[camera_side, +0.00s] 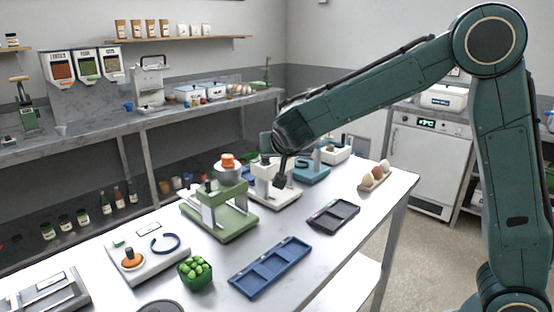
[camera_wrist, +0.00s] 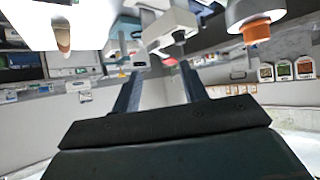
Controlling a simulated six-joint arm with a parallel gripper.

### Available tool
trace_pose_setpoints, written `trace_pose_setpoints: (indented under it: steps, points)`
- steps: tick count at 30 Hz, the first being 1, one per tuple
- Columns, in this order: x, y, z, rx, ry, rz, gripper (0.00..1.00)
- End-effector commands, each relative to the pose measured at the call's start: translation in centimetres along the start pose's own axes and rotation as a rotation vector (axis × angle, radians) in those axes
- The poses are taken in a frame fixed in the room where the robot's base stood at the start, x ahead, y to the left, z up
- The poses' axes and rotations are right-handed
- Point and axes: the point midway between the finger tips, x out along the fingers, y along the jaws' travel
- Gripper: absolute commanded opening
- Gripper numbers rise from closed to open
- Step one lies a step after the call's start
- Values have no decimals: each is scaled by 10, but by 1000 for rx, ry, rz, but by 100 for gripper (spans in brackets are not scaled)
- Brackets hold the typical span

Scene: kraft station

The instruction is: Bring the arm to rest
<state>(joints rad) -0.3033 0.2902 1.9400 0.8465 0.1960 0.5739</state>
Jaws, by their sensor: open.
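My arm reaches in from the right in the side view, with its forearm sloping down to the left. My gripper (camera_side: 281,181) is a small dark shape above the worktable (camera_side: 310,265), in front of or beside a white device (camera_side: 268,196). I cannot tell whether they touch. In the wrist view my gripper (camera_wrist: 160,76) shows two dark fingers spread apart, with nothing between them. The wrist picture looks upside down, with the table and devices along its top edge.
A green press (camera_side: 222,210) stands left of the gripper, and a teal device (camera_side: 312,172) behind it. A dark tray (camera_side: 333,216), a blue tray (camera_side: 270,267), a green basket (camera_side: 196,273) and an egg holder (camera_side: 376,180) lie on the table. Open air lies above.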

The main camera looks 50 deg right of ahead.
Motion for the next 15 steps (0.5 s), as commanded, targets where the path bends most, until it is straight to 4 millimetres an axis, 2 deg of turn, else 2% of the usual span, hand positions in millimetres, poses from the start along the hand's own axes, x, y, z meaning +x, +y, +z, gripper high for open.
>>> trace_pose_setpoints:
  steps: [1, 8, 15]
  points:
    - [-8, 10, -2, -2, -26, -12, 44]
    - [-42, 46, 5, -55, -154, -78, 44]
    - [-81, 82, 20, -131, -265, -166, 44]
